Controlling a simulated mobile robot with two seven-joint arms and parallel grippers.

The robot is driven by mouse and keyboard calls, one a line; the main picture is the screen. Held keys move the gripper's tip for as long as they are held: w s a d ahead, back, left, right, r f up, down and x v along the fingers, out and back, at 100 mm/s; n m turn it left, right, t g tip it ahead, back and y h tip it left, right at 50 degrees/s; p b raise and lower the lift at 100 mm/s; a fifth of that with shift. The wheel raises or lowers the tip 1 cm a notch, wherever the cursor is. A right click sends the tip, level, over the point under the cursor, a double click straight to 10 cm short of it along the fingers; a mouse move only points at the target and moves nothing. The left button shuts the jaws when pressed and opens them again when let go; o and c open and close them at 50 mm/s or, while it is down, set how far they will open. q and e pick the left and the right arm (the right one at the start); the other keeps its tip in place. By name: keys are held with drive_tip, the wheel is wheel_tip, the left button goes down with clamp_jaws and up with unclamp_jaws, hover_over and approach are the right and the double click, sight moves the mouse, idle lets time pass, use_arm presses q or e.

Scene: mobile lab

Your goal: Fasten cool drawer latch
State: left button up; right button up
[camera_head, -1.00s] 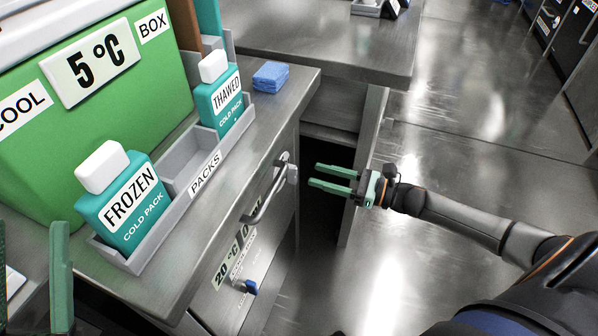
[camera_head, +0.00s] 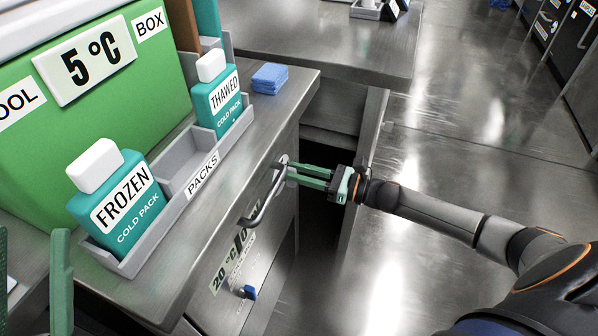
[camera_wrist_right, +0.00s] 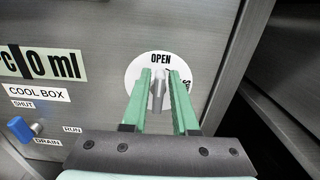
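The cool drawer latch is a small grey lever (camera_wrist_right: 158,88) on a white round dial (camera_wrist_right: 136,72) in the right wrist view; the word OPEN shows at the dial's top. Part of the dial is hidden by my fingers. My right gripper (camera_wrist_right: 161,75) is open, with one green finger on each side of the lever and small gaps beside it. In the head view my right gripper (camera_head: 290,173) reaches from the right to the drawer front (camera_head: 262,262). My left gripper (camera_head: 31,232) is at the left edge, fingers apart, seemingly empty and far from the latch.
A bar handle (camera_head: 262,205) and a blue drain knob (camera_head: 249,292) stick out from the front. Above are a green box (camera_head: 110,130), a grey packs tray (camera_head: 190,200) with frozen and thawed cold packs, and a blue cloth stack (camera_head: 271,78). Clear floor lies right.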

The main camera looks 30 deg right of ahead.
clamp_jaws()
drive_tip(key=shift+m, duration=0.4)
drive_tip(key=shift+w+d+f+m+p, duration=0.2)
drive_tip(key=shift+w+d+f+m, duration=0.2)
drive_tip(key=shift+m, duration=2.45)
drive_tip(key=shift+w+d+f+m+p, duration=0.25)
drive_tip(key=shift+f+m, duration=0.25)
drive_tip(key=shift+m, duration=2.4)
drive_tip(key=shift+w+d+f+m+p, duration=0.15)
drive_tip(key=shift+w+d+f+m, duration=0.2)
drive_tip(key=shift+m, duration=2.5)
drive_tip(key=shift+s+f, duration=0.1)
drive_tip(key=shift+f, duration=0.05)
drive_tip(key=shift+o, duration=1.9)
unclamp_jaws()
